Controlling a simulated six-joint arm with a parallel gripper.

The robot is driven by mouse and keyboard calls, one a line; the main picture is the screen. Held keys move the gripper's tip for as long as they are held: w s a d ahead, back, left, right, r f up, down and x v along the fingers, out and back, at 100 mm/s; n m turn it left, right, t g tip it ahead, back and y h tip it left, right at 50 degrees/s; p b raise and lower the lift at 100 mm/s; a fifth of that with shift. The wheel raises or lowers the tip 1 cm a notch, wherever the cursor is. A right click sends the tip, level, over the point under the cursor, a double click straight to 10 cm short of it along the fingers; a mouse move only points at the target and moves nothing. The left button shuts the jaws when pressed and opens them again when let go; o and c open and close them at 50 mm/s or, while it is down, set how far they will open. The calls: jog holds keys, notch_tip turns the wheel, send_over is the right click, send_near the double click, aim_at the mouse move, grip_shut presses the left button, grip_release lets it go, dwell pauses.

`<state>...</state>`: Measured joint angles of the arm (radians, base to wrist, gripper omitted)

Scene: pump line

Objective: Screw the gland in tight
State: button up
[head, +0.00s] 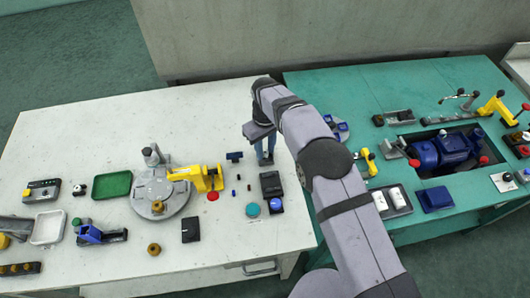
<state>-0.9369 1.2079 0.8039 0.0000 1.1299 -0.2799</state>
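My gripper (264,160) points down over the right part of the white table, with two slim bluish fingers and dark edges. It is small and partly covered by my arm, so I cannot tell how far apart its fingers are or whether they hold anything. I cannot identify the gland with certainty. A small brass-coloured round part (153,249) lies on the white table left of my gripper. A grey round fixture (150,196) carries a yellow clamp (200,178). A blue pump body (445,150) sits in a dark recess in the green table.
A green tray (112,185), a white tray (48,227) and a blue-and-black fixture (98,234) are on the left. A black box (271,185) and small red and blue parts are near my gripper. My arm crosses between tables. The white table's back left is clear.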

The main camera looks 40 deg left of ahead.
grip_shut()
jog(key=m, duration=0.7)
jog(key=shift+b, duration=0.35)
grip_release()
jog(key=shift+r, duration=0.1)
